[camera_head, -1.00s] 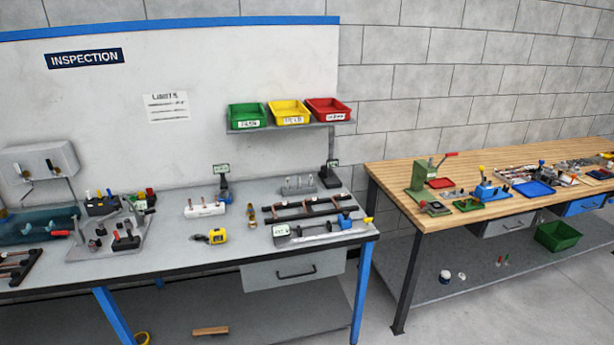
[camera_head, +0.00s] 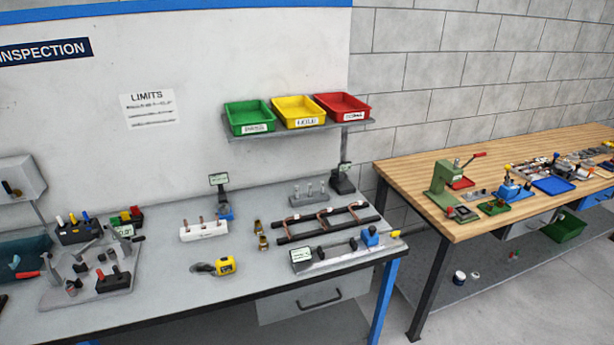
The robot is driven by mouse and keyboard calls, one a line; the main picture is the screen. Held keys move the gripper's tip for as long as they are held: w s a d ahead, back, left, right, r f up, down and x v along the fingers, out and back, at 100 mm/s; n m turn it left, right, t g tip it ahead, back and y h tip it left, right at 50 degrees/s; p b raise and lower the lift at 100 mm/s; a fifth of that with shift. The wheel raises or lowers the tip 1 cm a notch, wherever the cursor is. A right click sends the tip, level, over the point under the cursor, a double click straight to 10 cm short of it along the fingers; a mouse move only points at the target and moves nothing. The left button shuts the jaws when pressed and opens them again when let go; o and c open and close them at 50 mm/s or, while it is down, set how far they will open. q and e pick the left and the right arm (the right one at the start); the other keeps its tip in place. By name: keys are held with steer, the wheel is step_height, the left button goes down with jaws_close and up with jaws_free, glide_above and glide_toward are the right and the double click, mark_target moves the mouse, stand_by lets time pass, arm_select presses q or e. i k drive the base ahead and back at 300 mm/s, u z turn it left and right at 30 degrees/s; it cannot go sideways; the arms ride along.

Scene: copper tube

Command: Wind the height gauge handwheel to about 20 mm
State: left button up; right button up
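Two upright instruments with small displays stand on the grey inspection bench (camera_head: 150,285). One has a blue base and a display on a post (camera_head: 222,198), behind the white block with copper pieces. The other is a dark instrument (camera_head: 343,180) at the bench's back right corner. I cannot tell which of them is the height gauge. No handwheel can be made out at this size, and the displays are too small to read. Neither of my grippers shows in the head view.
A white block (camera_head: 204,231), a yellow tape measure (camera_head: 226,266), a black rack with copper tubes (camera_head: 325,222) and a long gauge with a blue slide (camera_head: 345,247) lie on the bench. Green, yellow and red bins (camera_head: 343,103) sit on a shelf above. A wooden bench (camera_head: 400,175) stands right.

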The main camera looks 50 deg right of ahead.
mark_target(333, 179)
steer(key=z, duration=0.15)
steer(key=i, duration=0.7)
steer(key=z, duration=1.1)
steer(key=i, duration=0.65)
steer(key=z, duration=0.75)
